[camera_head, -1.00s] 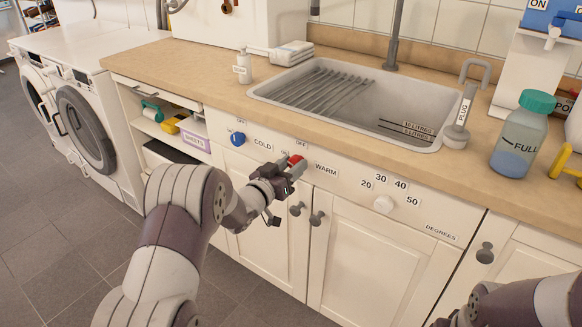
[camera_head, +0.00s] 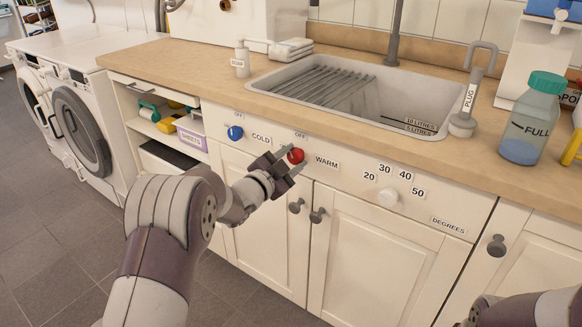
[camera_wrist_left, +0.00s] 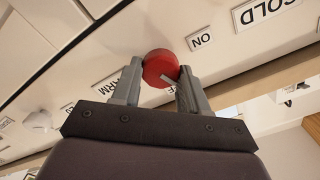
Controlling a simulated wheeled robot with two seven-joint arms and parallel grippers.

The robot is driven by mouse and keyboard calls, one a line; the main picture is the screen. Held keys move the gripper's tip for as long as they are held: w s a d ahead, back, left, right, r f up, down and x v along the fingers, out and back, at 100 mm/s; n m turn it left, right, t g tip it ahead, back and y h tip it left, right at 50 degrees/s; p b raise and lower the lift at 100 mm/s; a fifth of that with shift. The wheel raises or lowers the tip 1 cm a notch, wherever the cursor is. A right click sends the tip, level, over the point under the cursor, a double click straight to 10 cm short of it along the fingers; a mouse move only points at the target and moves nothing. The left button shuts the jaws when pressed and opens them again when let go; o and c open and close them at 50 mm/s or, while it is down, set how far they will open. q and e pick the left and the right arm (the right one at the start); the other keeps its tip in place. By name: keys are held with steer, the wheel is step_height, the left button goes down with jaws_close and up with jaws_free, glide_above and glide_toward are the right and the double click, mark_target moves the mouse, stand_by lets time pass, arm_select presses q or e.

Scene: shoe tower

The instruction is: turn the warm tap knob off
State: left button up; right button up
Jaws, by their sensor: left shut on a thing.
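The red warm tap knob (camera_head: 296,155) sits on the white cabinet front below the sink, left of the WARM label (camera_head: 327,162). An OFF label (camera_head: 301,134) is above it. My left gripper (camera_head: 291,160) is at the knob with a finger on either side, shut on it. In the left wrist view the knob (camera_wrist_left: 158,64) is between the fingertips (camera_wrist_left: 161,74), with a pale mark on its face. An ON label (camera_wrist_left: 202,39) shows beside it there; the gripper hides that label in the head view. My right gripper is out of view.
The blue cold knob (camera_head: 235,132) is to the left and a white temperature knob (camera_head: 388,196) to the right. Cabinet handles (camera_head: 317,215) stick out just below. The sink (camera_head: 430,131), plug (camera_head: 464,120) and FULL bottle (camera_head: 530,120) are above on the counter.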

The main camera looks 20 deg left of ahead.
arm_select(q)
steer(key=shift+f+m+b, duration=0.2)
steer(key=shift+m+b, duration=1.55)
steer(key=shift+m, duration=0.55)
steer(key=o, duration=1.1)
steer(key=shift+c, duration=0.2)
steer(key=shift+r, duration=0.1)
steer(key=shift+s, duration=0.15)
steer(key=p+v, duration=0.2)
steer(key=v, duration=1)
steer(key=shift+s+p, duration=0.2)
steer(key=shift+p, duration=0.2)
